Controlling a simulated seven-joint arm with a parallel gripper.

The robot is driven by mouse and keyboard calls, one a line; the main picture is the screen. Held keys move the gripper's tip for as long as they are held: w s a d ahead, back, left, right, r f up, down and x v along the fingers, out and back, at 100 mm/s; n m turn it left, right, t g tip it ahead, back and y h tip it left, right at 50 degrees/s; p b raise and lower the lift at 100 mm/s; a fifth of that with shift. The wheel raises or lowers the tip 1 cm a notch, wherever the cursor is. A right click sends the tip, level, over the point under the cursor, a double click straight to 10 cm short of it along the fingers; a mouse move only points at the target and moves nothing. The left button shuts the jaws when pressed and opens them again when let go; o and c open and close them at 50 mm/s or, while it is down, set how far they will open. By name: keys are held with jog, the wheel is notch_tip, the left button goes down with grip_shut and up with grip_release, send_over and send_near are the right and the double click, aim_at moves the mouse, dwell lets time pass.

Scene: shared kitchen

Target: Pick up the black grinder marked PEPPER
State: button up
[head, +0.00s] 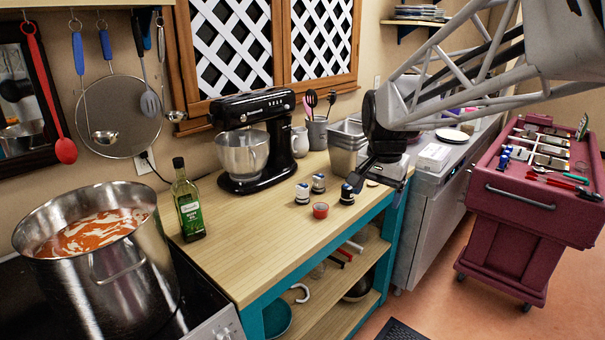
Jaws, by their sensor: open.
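Several small dark-and-pale jar-like items stand on the wooden counter (245,225). One is at the left (302,195), one a little behind it (318,184), and one at the right (347,197). Any of them may be the black grinder; they are too small for me to read a PEPPER marking. My gripper (356,182) is open and hangs over the counter's right part, close to the right-hand item and partly in front of it. I cannot tell whether they touch. Nothing shows between the fingers.
A small red-filled cup (320,210) stands in front of the items. A black stand mixer (270,150), an oil bottle (186,205) and a large soup pot (95,265) are to the left. Metal containers (345,145) stand behind. A red tool cart (530,210) is at right.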

jog(key=w+d+f+m, duration=0.1)
jog(key=w+f+m, duration=0.15)
jog(key=w, duration=0.85)
jog(key=w+f+m, duration=0.2)
jog(key=w+m, duration=0.1)
jog(key=w, duration=0.8)
jog(key=m+g, duration=0.2)
jog(key=m, duration=0.3)
send_near(348, 187)
jog(key=f, duration=0.5)
jog(key=shift+d, duration=0.3)
jog(key=shift+w+f, duration=0.2)
jog(key=shift+f, duration=0.1)
jog(key=shift+f, duration=1.2)
jog(key=shift+f, duration=0.1)
jog(key=shift+s+a+f, duration=0.15)
jog(key=shift+f, duration=2.35)
